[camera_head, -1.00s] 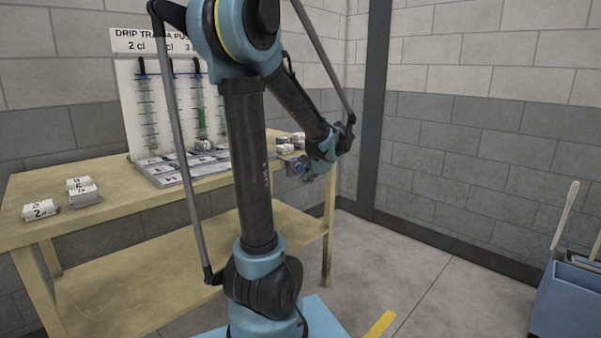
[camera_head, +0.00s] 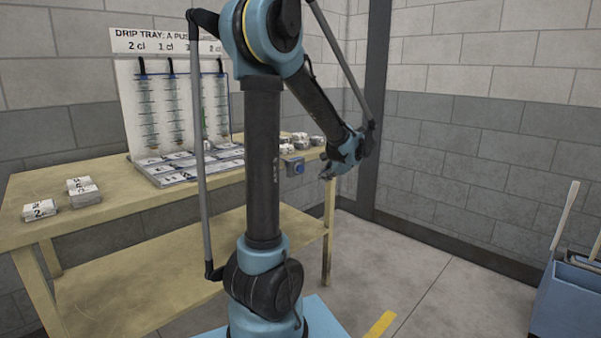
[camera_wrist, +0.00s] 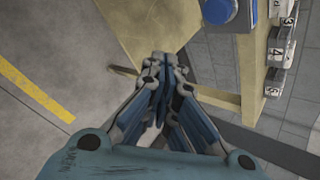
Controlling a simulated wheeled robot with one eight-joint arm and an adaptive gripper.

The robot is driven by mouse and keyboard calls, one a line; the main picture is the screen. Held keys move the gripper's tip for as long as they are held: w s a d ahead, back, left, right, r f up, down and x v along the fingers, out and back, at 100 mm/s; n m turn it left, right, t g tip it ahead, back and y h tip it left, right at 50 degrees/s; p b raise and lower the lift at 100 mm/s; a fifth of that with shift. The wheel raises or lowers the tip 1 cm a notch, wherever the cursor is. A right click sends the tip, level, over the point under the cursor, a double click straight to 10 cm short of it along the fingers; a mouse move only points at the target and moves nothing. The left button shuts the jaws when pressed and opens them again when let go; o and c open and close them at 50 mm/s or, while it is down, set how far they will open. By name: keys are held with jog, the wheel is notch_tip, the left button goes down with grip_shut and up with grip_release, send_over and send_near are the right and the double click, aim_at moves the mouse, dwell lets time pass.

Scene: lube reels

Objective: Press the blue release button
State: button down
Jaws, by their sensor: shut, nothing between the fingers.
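The blue release button (camera_head: 299,168) is a round blue knob on a grey box (camera_head: 288,163) fixed at the front edge of the table, near its right end. In the wrist view the blue button (camera_wrist: 217,10) shows at the top, partly cut off by the frame edge, on its light box. My gripper (camera_head: 325,174) is to the right of the button, apart from it, with its fingers pointing down and left. In the wrist view my gripper (camera_wrist: 160,62) is shut and empty, below and left of the button in the picture.
The wooden table (camera_head: 130,208) holds a drip tray (camera_head: 185,178) with a board of reels (camera_head: 175,105) behind it. Numbered white blocks lie at the left (camera_head: 84,194) and right (camera_head: 316,140). A blue bin (camera_head: 565,300) stands far right. Floor between is clear.

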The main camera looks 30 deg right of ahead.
jog(key=w+a, duration=0.2)
jog(key=w, duration=0.5)
jog(key=shift+w+a, duration=0.25)
jog(key=shift+w, duration=0.15)
jog(key=shift+w, duration=0.15)
dwell(1.2)
jog(key=shift+w+a, duration=0.1)
jog(key=shift+w, duration=0.05)
jog(key=shift+w+a, duration=0.2)
jog(key=shift+w, duration=0.3)
dwell(0.9)
jog(key=shift+s+d, duration=0.1)
jog(key=shift+s, duration=0.1)
jog(key=shift+s+d, duration=0.2)
jog(key=shift+s, duration=0.5)
jog(key=shift+s, duration=0.1)
jog(key=shift+s+d, duration=0.25)
jog(key=shift+s, duration=0.5)
jog(key=shift+s+d, duration=0.3)
jog(key=shift+s, duration=0.45)
jog(key=shift+s+d, duration=0.25)
jog(key=shift+s, duration=0.5)
dwell(0.8)
